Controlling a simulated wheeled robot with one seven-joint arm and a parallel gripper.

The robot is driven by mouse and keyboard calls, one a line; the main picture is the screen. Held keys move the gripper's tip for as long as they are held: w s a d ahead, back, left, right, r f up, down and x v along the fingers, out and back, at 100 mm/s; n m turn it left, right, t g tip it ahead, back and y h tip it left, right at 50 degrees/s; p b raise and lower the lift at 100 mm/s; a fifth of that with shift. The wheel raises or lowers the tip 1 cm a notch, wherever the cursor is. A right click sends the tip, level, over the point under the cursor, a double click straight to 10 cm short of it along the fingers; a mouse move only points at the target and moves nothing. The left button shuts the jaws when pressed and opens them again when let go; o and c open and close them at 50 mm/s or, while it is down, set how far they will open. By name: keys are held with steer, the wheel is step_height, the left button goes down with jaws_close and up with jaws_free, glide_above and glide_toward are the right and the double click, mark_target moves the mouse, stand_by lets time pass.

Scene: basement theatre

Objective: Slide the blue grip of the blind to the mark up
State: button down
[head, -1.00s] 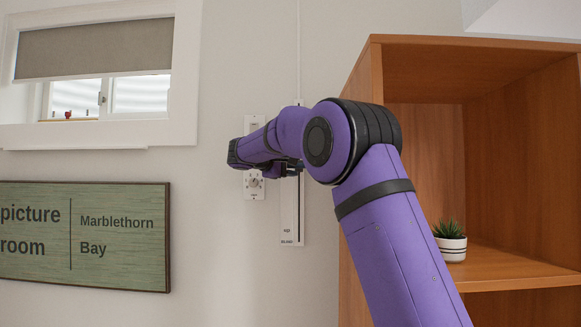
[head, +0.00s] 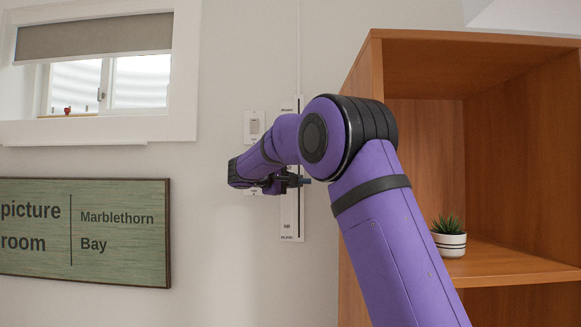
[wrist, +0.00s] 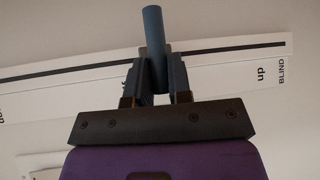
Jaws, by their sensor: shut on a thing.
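The blue grip (wrist: 153,32) is a round peg standing out from the slotted white strip (wrist: 215,60) on the wall. My gripper (wrist: 157,78) is shut on it, with a finger on each side. In the head view my gripper (head: 293,181) is at about the middle of the strip (head: 291,215), and the grip's end (head: 306,181) shows just right of the fingers. The "up" mark (head: 286,226) is near the strip's bottom, below the grip, above the word "BLIND". The grey blind (head: 95,37) covers the upper part of the window.
A wall plate (head: 254,125) with a small panel is just left of the strip, partly hidden by my arm. A wooden shelf (head: 375,70) with a potted plant (head: 449,238) stands close on the right. A green sign (head: 120,235) hangs at lower left.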

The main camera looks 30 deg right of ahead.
step_height(320, 180, down, 16)
steer(key=shift+r, duration=0.1)
steer(key=c, duration=1.1)
jaws_free()
steer(key=shift+o, duration=0.2)
steer(key=v, duration=1.1)
steer(key=shift+d, duration=0.1)
